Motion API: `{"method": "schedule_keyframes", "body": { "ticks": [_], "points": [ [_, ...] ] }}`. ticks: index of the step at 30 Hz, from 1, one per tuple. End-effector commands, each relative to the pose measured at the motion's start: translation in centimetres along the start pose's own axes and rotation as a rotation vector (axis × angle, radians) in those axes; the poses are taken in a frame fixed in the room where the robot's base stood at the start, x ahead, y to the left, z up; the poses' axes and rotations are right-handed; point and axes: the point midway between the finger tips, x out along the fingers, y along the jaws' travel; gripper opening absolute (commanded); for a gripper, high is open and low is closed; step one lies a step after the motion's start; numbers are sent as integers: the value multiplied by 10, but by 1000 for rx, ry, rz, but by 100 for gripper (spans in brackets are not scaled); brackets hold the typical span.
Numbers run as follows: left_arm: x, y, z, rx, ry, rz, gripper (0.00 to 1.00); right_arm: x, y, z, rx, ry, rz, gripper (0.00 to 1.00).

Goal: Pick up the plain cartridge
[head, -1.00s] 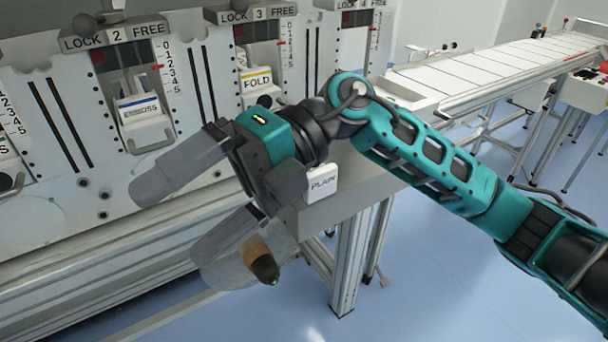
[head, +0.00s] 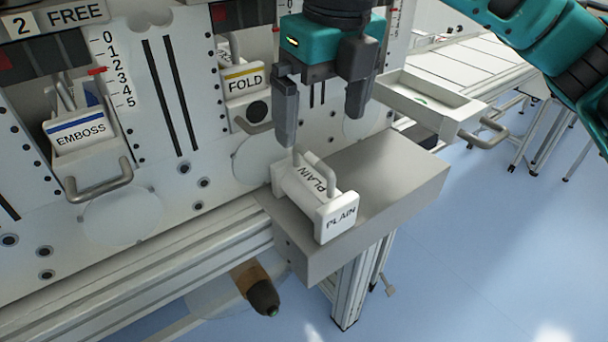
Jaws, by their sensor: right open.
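The plain cartridge (head: 335,218) is a white block labelled PLAIN on its top and front end, with a grey loop handle (head: 320,172) on top. It lies on a grey metal shelf (head: 395,195) in front of the machine. My right gripper (head: 322,130) points down above and behind the cartridge, its two fingers spread apart with nothing between them. The left fingertip is close to the handle in the picture; I cannot tell whether they touch. My left gripper is not in view.
An open tray (head: 425,100) with a handle stands right of my gripper. A conveyor (head: 470,65) runs behind. A brown-and-black rod end (head: 262,292) sticks out below the shelf.

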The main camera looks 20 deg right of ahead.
Motion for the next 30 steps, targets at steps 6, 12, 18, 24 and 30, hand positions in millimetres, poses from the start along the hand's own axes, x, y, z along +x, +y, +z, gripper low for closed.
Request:
{"method": "schedule_keyframes", "body": {
  "ticks": [6,12,18,24,30],
  "points": [
    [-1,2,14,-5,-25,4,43,40,0,-1,0,5,0,100],
    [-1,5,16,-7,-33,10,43,68,0,0,-1,3,1,100],
    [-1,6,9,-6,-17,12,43,83,1,0,-2,4,2,100],
    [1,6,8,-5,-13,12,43,114,1,1,-2,4,3,100],
    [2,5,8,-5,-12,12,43,126,1,1,-2,0,3,100]
  ]
}}
